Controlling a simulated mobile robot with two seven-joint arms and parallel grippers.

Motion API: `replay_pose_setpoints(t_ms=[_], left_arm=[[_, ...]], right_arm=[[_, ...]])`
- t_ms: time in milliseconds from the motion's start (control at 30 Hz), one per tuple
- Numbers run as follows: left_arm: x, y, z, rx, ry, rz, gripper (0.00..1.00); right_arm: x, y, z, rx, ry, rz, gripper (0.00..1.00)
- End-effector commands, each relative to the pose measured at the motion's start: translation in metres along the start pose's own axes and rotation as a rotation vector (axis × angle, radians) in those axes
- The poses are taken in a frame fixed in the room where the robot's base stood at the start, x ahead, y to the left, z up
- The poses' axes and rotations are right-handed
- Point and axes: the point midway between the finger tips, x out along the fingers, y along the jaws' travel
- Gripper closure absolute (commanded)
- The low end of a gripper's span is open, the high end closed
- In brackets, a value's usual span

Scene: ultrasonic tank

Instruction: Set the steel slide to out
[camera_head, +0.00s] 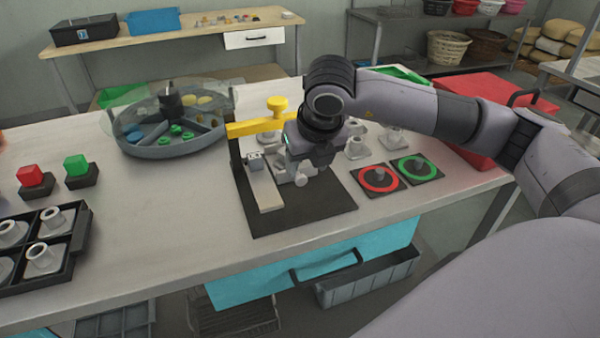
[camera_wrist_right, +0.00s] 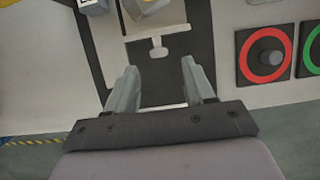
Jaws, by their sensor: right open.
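A grey metal piece with a small T-shaped handle, which looks like the steel slide (camera_wrist_right: 158,48), sits on a black base plate (camera_head: 320,212). My right gripper (camera_wrist_right: 160,88) is open and empty. In the wrist view its two fingers are spread apart, with the T-handle beyond the fingertips and between their lines. In the head view the right gripper (camera_head: 296,172) is low over the plate and hides part of the slide. A pale strip (camera_head: 266,190) with a small grey block (camera_head: 255,160) lies left of it. My left gripper is not in view.
A yellow bar (camera_head: 250,127) with a yellow knob (camera_head: 277,104) stands behind the gripper. Red-ringed (camera_head: 378,180) and green-ringed (camera_head: 417,168) pads lie to the right. A round divided tray (camera_head: 170,150) is at the back left.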

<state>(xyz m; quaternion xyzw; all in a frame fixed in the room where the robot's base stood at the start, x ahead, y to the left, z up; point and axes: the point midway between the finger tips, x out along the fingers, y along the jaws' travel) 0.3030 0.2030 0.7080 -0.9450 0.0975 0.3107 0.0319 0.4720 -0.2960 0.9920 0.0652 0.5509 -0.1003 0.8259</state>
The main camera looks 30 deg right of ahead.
Motion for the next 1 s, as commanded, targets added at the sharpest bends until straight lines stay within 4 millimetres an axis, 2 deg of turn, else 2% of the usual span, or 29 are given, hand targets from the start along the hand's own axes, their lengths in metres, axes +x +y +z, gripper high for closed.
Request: replay_pose_setpoints(t_ms=[100,300,667,800,833,1000], left_arm=[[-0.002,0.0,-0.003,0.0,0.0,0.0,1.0],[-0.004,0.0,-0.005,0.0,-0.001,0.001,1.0],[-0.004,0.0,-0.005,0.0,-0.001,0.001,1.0],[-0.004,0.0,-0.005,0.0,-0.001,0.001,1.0],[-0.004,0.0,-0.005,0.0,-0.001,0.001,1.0],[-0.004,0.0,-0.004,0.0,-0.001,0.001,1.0]], right_arm=[[0.02,0.0,0.0,0.0,0.005,0.0,0.47],[0.044,0.001,-0.001,-0.002,0.004,0.002,0.47],[0.051,0.001,0.0,-0.002,0.002,0.004,0.47],[0.051,0.001,-0.001,-0.002,0.002,0.004,0.92],[0.051,0.001,-0.001,-0.002,0.002,0.004,1.0],[0.051,0.001,-0.001,-0.002,0.002,0.004,1.0]])
